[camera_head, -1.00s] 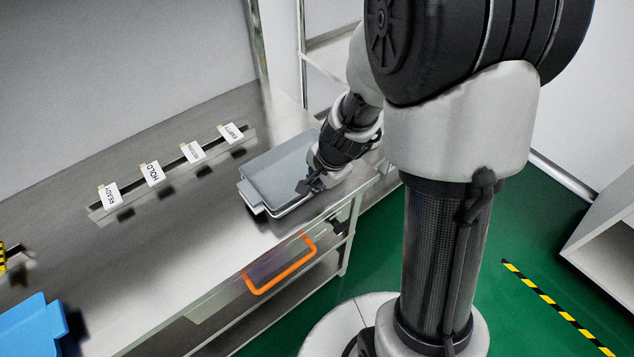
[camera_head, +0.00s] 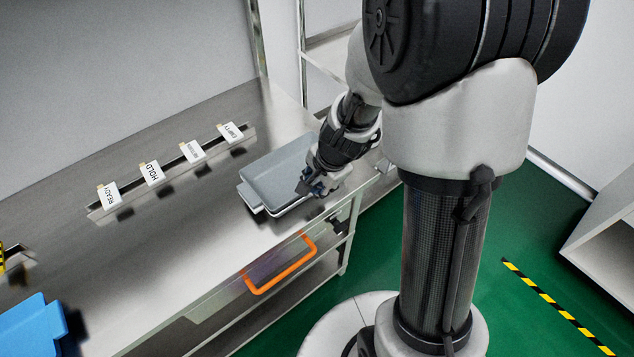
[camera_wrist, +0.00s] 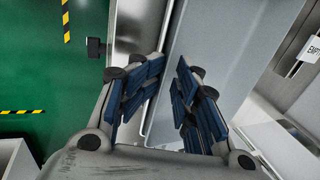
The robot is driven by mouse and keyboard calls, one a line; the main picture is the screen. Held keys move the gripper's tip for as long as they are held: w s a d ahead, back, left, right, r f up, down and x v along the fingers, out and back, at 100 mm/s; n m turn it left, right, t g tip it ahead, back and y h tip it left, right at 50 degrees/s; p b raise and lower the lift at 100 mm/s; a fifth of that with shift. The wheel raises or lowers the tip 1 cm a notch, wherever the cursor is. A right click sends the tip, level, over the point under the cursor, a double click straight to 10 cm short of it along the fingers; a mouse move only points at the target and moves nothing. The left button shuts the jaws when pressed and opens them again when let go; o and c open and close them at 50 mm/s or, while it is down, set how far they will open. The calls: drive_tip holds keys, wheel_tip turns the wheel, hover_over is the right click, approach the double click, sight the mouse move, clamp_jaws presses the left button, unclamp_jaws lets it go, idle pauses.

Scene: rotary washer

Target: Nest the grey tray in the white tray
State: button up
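The grey tray (camera_head: 278,168) lies at the right end of the steel table, near its front edge. A paler rim, apparently the white tray (camera_head: 250,203), shows below it along the left end and front. I cannot tell how fully the grey tray sits inside. My gripper (camera_head: 305,188) is at the grey tray's front right side. In the wrist view, the blue-padded fingers of my gripper (camera_wrist: 169,65) are apart, with a gap between them. The grey tray (camera_wrist: 222,45) fills the area beyond the right finger, and its edge runs between the fingers. No firm grip is visible.
A rail with several label cards (camera_head: 192,152) stands behind the trays. A blue container (camera_head: 30,328) is at the table's near left. An orange handle (camera_head: 280,265) sticks out below the front edge. The middle of the table (camera_head: 185,235) is clear.

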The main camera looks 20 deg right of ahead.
drive_tip(key=shift+s+r, duration=0.1)
drive_tip(key=shift+r, duration=0.35)
drive_tip(key=v, duration=1.1)
drive_tip(key=shift+d, duration=0.1)
drive_tip(key=s+a+r+n, duration=0.2)
drive_tip(key=s+r+n, duration=0.2)
drive_tip(key=s+n, duration=0.3)
drive_tip(key=s+a+r+n+t+h, duration=0.1)
drive_tip(key=s+r+n, duration=0.4)
drive_tip(key=s, duration=0.5)
drive_tip(key=shift+a+r+n, duration=0.3)
drive_tip(key=shift+a+n, duration=0.35)
drive_tip(key=shift+n, duration=0.55)
drive_tip(key=shift+a, duration=0.15)
